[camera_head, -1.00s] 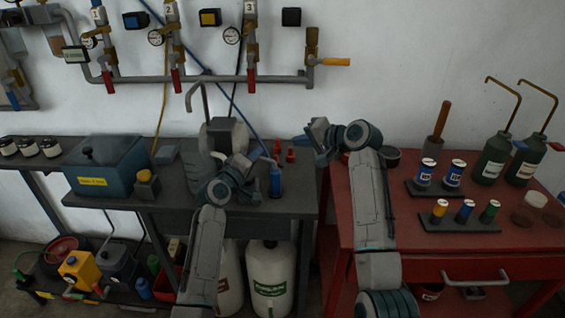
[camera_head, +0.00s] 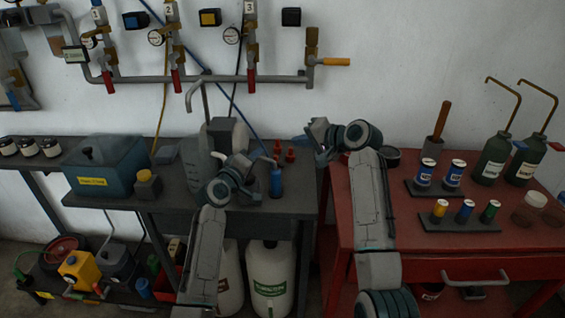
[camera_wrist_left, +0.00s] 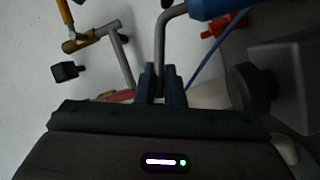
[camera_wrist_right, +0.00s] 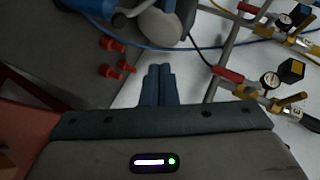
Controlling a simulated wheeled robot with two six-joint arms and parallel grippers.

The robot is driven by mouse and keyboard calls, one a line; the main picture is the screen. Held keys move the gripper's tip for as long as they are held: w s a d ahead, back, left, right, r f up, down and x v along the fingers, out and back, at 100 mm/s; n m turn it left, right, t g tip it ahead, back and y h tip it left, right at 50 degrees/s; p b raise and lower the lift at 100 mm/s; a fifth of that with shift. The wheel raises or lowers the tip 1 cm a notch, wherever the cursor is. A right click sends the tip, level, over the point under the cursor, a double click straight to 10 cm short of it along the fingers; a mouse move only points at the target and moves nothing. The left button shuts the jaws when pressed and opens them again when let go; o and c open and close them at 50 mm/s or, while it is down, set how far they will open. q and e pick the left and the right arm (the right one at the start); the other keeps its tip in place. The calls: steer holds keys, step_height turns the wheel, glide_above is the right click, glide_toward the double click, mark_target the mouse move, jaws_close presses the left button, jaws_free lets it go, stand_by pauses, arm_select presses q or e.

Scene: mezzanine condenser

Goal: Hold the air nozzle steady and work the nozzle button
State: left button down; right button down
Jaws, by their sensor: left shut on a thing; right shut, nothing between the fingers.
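The air nozzle (camera_head: 276,183) has a blue grip and a thin bent grey tube; it stands upright near the right end of the dark bench. In the left wrist view its blue body (camera_wrist_left: 210,8) is at the top edge, and the grey tube runs down between the fingers. My left gripper (camera_wrist_left: 161,72) is shut on that tube. In the head view its fingers are hard to make out. My right gripper (camera_head: 303,141) is shut and empty, to the right of and above the nozzle, apart from it. It also shows in the right wrist view (camera_wrist_right: 159,70). I cannot make out the button.
Red fittings (camera_head: 290,155) stand just behind the nozzle. A blue hose (camera_head: 245,122) slants down from the wall. A grey vessel (camera_head: 197,158) stands beside my left wrist. The red table (camera_head: 420,247) at right carries spools and bottles. Wall pipework (camera_head: 200,79) runs behind.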

mark_target(281, 164)
steer(key=d+r, duration=0.2)
steer(key=r, duration=0.1)
steer(key=shift+r, duration=0.15)
steer(key=shift+a, duration=0.1)
steer(key=a+f, duration=0.4)
steer(key=f, duration=0.3)
steer(key=shift+a+f, duration=0.15)
steer(key=shift+f, duration=0.2)
stand_by(2.1)
steer(key=shift+a+f, duration=0.25)
steer(key=shift+f, duration=0.1)
